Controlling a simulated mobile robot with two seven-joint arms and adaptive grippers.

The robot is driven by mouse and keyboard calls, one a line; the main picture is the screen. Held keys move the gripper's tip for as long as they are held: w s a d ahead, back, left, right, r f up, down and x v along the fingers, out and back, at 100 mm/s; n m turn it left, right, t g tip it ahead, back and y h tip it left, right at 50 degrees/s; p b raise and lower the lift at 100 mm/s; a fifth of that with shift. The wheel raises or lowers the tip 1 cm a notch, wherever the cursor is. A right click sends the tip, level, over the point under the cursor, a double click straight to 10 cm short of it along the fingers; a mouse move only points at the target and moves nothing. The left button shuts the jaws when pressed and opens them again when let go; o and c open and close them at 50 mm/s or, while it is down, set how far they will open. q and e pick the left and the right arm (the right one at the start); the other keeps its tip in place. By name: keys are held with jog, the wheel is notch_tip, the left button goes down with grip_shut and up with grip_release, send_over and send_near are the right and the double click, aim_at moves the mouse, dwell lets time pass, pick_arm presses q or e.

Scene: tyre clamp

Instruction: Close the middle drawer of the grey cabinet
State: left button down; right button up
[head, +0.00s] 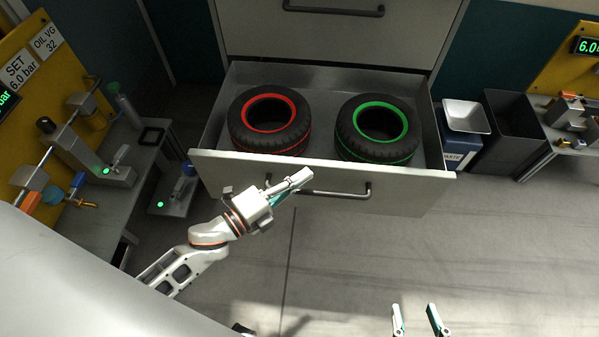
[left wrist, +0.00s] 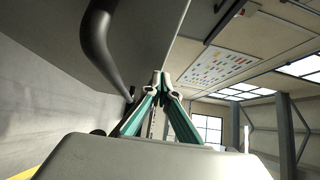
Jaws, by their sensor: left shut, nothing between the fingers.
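The middle drawer (head: 410,178) of the grey cabinet (head: 330,35) stands open in the head view. Two black tyres lie in it, one with a red ring (head: 270,117) and one with a green ring (head: 377,128). The drawer's dark bar handle (head: 345,194) is on its front panel, and a bar also shows in the left wrist view (left wrist: 97,45). My left gripper (head: 308,174) is shut and empty at the drawer front, overlapping the handle's left part; whether it touches is unclear. My right gripper (head: 415,307) is open and empty, low in the head view, apart from the drawer.
A workbench (head: 95,215) with fittings and a yellow panel stands at the left. Right of the drawer are a blue bin with a white tray (head: 466,116) and a dark bin (head: 512,130). The floor (head: 480,250) before the drawer is clear.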

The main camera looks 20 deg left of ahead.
pick_arm(q)
jog(key=shift+w+a, duration=0.1)
jog(key=shift+w, duration=0.2)
pick_arm(e)
jog(key=shift+w+a, duration=0.2)
jog(key=shift+w, duration=0.2)
pick_arm(q)
jog(key=shift+w, duration=0.1)
pick_arm(e)
jog(key=shift+d, duration=0.1)
